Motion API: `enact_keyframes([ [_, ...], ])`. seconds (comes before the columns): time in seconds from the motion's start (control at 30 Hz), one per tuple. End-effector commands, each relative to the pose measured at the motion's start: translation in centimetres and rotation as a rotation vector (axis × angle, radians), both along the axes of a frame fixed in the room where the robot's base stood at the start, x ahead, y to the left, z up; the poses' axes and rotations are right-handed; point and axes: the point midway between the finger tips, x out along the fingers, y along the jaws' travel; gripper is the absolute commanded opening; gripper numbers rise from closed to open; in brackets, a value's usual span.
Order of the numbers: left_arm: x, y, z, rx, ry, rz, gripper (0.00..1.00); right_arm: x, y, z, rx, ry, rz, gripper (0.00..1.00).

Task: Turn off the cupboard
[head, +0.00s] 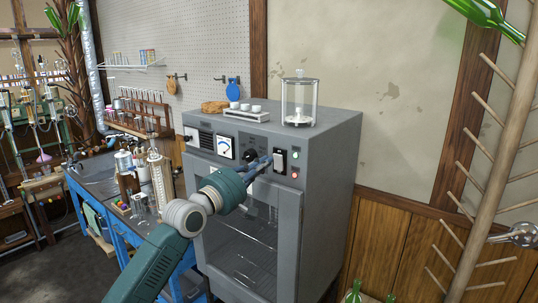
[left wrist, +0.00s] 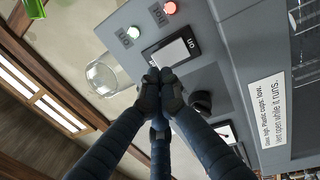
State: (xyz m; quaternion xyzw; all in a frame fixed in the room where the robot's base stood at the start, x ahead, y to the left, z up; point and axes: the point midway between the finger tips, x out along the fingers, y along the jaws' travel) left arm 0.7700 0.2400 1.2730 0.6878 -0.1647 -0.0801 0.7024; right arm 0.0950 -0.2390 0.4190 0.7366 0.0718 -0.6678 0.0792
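The grey cupboard (head: 330,160) stands in the middle of the head view, with a glass front door (head: 245,235) that looks closed. Its top panel carries a dial gauge (head: 225,147), a dark knob (head: 250,155) and a black-framed rocker switch (head: 280,160) with a pale rocker. Right of the switch are a green lamp (head: 294,154) and a red lamp (head: 295,175). In the left wrist view the red lamp (left wrist: 170,8) looks brighter. My left gripper (head: 266,161) is at the switch; its fingertips (left wrist: 158,88) are together, empty, by the rocker (left wrist: 172,52). Contact is unclear. My right gripper is out of view.
A blue bench (head: 115,225) with glassware is at left. A wooden peg rack (head: 495,140) with green bottles stands at right.

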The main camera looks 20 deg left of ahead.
Motion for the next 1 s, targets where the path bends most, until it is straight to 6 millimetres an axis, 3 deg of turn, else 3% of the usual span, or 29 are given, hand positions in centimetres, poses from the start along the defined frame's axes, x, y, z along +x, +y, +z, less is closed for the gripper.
enact_keyframes([
  [0.23, 2.2, -0.8, 0.4, 0.0, -0.001, 0.0, 0.0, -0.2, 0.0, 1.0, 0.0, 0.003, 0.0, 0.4],
  [1.0, 2.9, -1.1, 0.6, 0.0, 0.0, 0.0, 0.0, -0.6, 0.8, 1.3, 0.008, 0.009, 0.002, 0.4],
])
